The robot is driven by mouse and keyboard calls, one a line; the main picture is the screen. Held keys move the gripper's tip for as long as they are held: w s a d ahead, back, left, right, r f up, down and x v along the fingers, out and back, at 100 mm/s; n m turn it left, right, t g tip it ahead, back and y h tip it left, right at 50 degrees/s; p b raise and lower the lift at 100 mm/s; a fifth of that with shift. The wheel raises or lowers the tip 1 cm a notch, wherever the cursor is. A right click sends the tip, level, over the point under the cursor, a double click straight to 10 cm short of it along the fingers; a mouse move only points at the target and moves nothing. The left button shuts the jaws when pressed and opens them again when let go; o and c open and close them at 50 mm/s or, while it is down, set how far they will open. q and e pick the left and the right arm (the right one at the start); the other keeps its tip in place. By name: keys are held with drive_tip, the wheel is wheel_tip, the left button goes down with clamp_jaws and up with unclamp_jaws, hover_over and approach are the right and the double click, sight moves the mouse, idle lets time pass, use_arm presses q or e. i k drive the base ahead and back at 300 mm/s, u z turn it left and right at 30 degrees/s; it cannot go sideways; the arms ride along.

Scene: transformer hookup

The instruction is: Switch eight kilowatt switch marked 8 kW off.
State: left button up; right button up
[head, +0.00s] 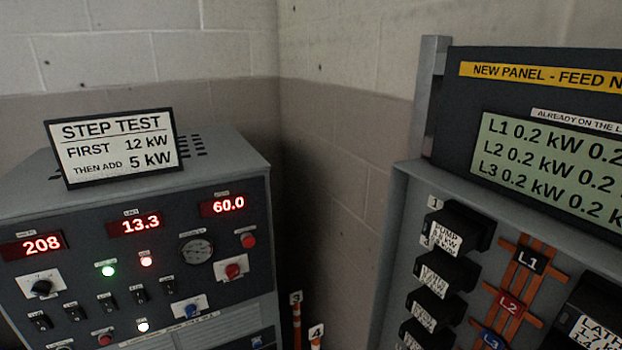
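A grey load cabinet (250,171) with a dark control panel fills the lower left of the head view. Its panel carries a row of small black switches, among them one at the left (41,321), one in the middle (107,303) and one at the right (167,285). Their markings are too small to read, so I cannot tell which is the 8 kW switch or how each is set. Red displays read 208 (36,245), 13.3 (134,224) and 60.0 (222,205). Neither of my grippers is in view.
A step test sign (118,146) reading 12 kW, then 5 kW, stands on the cabinet. A green lamp (108,270) and a white lamp (143,326) glow. A breaker panel (400,235) stands right. Numbered orange posts (297,320) stand in the gap between.

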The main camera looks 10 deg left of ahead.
sight(139, 297)
drive_tip(key=u, duration=1.45)
